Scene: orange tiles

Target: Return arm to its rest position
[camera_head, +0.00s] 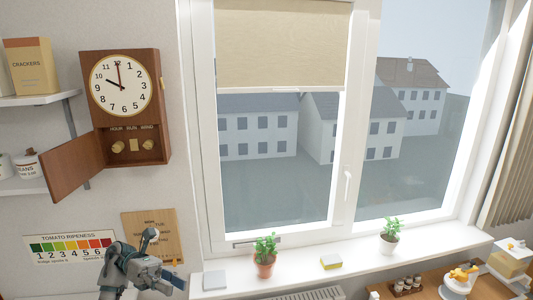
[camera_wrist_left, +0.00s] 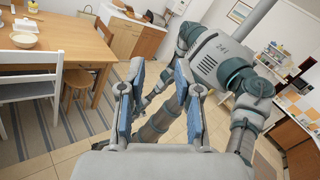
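My left gripper (camera_head: 174,281) shows at the bottom left of the head view, in front of the wall below the clock and near the left end of the window sill. Its blue finger pads also show in the left wrist view (camera_wrist_left: 158,82), where the two fingers stand apart with nothing gripped between them. My own grey-and-teal body and arm links fill the middle and right of that view. My right gripper cannot be made out in either view.
A wooden wall clock (camera_head: 125,90) hangs with its lower door (camera_head: 72,167) swung open. The window sill (camera_head: 300,277) holds two potted plants (camera_head: 265,256), a yellow-and-white block (camera_head: 331,262) and a grey slab (camera_head: 214,280). A wooden table (camera_wrist_left: 75,40) and chair (camera_wrist_left: 30,75) stand behind.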

